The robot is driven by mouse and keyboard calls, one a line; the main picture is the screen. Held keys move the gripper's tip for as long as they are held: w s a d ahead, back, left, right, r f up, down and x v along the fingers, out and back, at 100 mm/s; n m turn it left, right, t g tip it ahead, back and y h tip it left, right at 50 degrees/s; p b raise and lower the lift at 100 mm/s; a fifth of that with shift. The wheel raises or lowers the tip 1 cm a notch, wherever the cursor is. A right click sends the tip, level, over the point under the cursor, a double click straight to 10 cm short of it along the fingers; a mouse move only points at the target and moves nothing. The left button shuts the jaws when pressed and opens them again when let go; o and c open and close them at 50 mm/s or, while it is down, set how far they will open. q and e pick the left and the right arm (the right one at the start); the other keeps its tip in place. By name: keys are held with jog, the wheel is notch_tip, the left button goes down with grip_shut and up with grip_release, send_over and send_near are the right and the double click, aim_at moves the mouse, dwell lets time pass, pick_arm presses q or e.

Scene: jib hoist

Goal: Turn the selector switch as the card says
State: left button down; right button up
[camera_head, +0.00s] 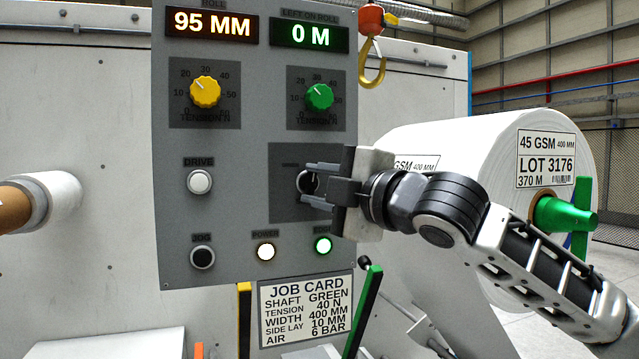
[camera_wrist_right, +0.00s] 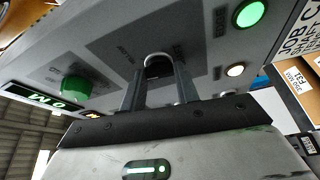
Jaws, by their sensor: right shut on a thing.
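The selector switch (camera_head: 305,182) is a round black knob on a dark square plate on the grey control panel. My right gripper (camera_head: 314,184) reaches it from the right and is shut on it, one finger above and one below. In the right wrist view the black knob (camera_wrist_right: 158,66) shows between the two fingertips (camera_wrist_right: 160,80). Its pointing direction and most of its labels are hidden or too small to read. The job card (camera_head: 306,309) below the panel reads shaft green, tension 40 N, width 400 mm, side lay 10 mm, air 6 bar. My left gripper is not in view.
Above are a yellow tension knob (camera_head: 205,92) and a green one (camera_head: 319,96). A white drive button (camera_head: 199,182) and black jog button (camera_head: 202,257) sit left. A yellow hook (camera_head: 372,66) hangs near the panel's upper right edge. A large white roll (camera_head: 480,150) stands behind my arm.

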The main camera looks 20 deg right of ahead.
jog(key=n+g, duration=0.1)
jog(key=n, duration=0.1)
jog(key=n+g+h, duration=0.1)
jog(key=n, duration=0.2)
jog(key=shift+r, duration=0.2)
jog(key=n+g+h, duration=0.1)
jog(key=n, duration=0.2)
jog(key=shift+a+n+h, duration=0.15)
jog(key=shift+n+h, duration=0.25)
dwell(0.4)
jog(key=o, duration=1)
jog(key=b+v, duration=0.2)
jog(key=v, duration=1.4)
jog(key=shift+r, duration=0.15)
